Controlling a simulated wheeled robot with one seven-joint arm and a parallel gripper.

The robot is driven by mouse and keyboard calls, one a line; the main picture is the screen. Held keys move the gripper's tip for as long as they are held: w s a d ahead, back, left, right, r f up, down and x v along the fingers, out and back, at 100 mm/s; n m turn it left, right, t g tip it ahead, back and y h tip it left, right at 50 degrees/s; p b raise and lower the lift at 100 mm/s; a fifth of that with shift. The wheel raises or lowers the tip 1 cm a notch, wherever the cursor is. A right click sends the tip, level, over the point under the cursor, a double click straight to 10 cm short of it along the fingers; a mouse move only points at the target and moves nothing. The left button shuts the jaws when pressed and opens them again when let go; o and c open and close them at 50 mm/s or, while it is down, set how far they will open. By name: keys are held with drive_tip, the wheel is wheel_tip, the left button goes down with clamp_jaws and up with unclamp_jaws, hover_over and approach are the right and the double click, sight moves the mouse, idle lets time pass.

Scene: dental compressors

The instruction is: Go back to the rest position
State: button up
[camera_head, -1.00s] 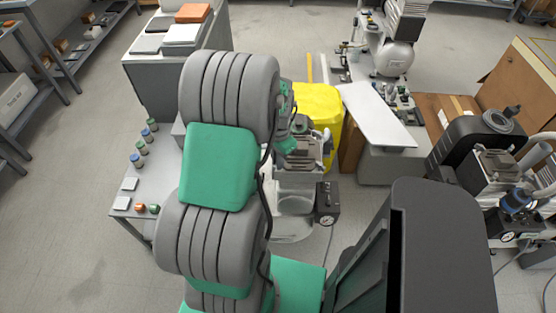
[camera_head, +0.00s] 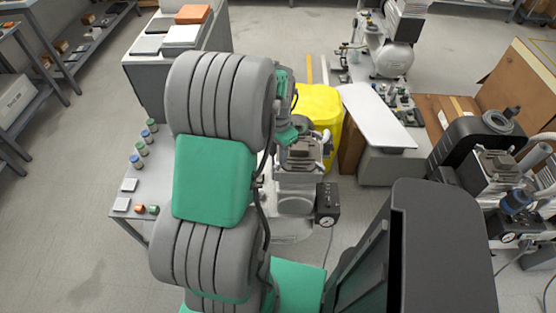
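My grey and green arm rises through the middle of the head view and bends away toward a compressor. Only a small green end part of it, around my gripper (camera_head: 290,131), shows beside the large grey joint. The fingers are not clear, so I cannot tell whether they are open or shut or hold anything. The compressor (camera_head: 299,178), with a dark top block and a gauge box (camera_head: 327,204), stands just below and right of this end part. Whether they touch cannot be told.
A grey table (camera_head: 160,188) with several small jars is left of my arm. Behind are a cabinet (camera_head: 150,85), a yellow bin (camera_head: 320,104) and a white panel (camera_head: 376,115). A black compressor (camera_head: 459,140) and cardboard boxes (camera_head: 520,85) are at right. Floor at left is clear.

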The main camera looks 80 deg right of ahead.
drive_tip(key=shift+r, duration=1.95)
